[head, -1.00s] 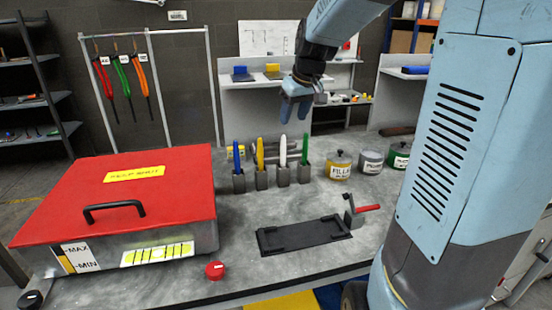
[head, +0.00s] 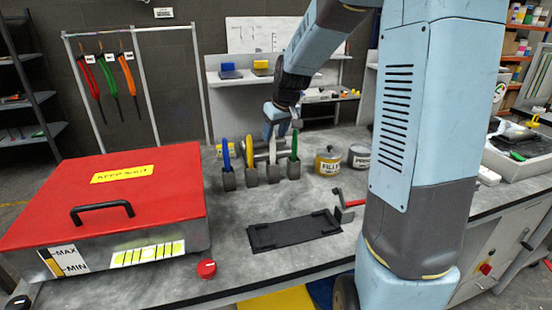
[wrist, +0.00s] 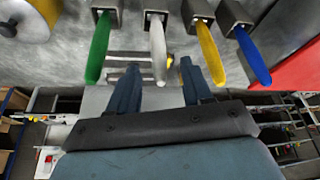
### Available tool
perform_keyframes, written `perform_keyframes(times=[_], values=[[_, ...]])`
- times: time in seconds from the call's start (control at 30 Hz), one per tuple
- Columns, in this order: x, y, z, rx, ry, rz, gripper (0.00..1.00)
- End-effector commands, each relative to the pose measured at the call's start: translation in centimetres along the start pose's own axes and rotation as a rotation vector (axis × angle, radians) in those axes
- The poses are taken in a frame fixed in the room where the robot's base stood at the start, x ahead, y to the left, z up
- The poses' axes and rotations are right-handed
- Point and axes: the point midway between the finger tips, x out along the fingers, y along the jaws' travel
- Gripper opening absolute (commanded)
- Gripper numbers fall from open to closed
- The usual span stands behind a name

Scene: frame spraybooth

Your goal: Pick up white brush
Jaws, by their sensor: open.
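The white brush (head: 272,152) stands upright in a grey holder on the bench, between the yellow brush (head: 250,147) and the green brush (head: 294,143). In the wrist view the white brush (wrist: 158,48) lies between my two fingertips, with its free end reaching into the gap. My gripper (head: 279,129) is open at the top of the white brush in the head view. In the wrist view my gripper (wrist: 160,67) holds nothing. Whether a finger touches the brush I cannot tell.
The blue brush (head: 226,154) stands at the left of the row. Filler (head: 328,162) and primer-like cans (head: 359,157) stand to the right. A black tray (head: 293,232) and a red-lidded box (head: 100,195) are in front and left.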

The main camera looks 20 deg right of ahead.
Motion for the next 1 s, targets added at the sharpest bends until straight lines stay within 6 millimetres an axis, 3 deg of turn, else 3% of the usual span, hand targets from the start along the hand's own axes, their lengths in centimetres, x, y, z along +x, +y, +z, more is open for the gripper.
perform_keyframes(times=[0.4,0.7,1.0], values=[[4.6,0.0,-0.2,0.001,-0.002,-0.001,0.5],[5.0,0.1,-0.2,0.001,0.0,0.0,0.5],[5.0,0.1,-0.2,0.002,0.0,0.001,0.23]])
